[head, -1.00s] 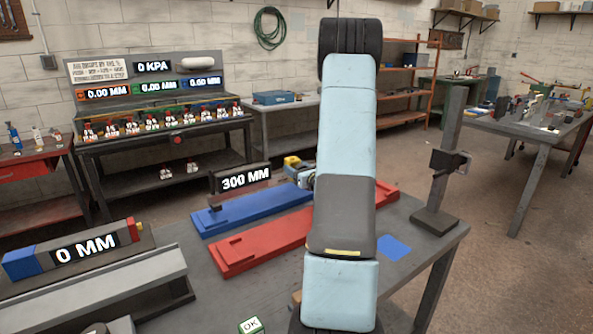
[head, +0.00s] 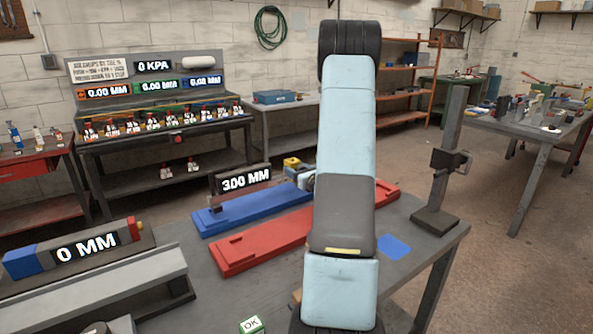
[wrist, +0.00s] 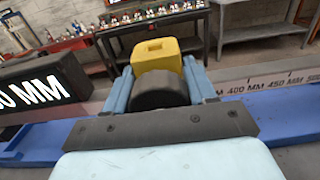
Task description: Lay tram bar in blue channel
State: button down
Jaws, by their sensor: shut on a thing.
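The blue channel (head: 255,212) lies across the bench, and my arm hides its right part in the head view. It also shows along the bottom of the wrist view (wrist: 285,112). My gripper (wrist: 158,68) is over the channel, its pale blue fingers shut on a yellow block (wrist: 155,50). The block's top also shows beside my arm in the head view (head: 291,162). A grey graduated bar (wrist: 272,81), marked 400 MM and 450 MM, runs behind the fingers along the channel. Whether it is seated and joined to the yellow block is hidden.
A 300 MM display (head: 243,179) stands at the channel's left part. A red channel (head: 255,250) lies parallel in front. A 0 MM gauge (head: 75,247) with a grey rail is at left. A dark post (head: 447,160) stands at the bench's right. A blue patch (head: 393,247) lies near it.

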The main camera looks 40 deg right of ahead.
jog(key=shift+f, duration=1.55)
jog(key=shift+c, duration=1.4)
grip_release()
jog(key=shift+r, duration=0.4)
notch_tip(320, 180, up, 2)
jog(key=shift+r, duration=0.15)
jog(key=s+a+r, duration=0.6)
jog(key=s+r, duration=0.3)
jog(key=s, duration=0.3)
jog(key=shift+s+r, duration=0.3)
jog(key=shift+r, duration=0.1)
jog(key=shift+a, duration=0.1)
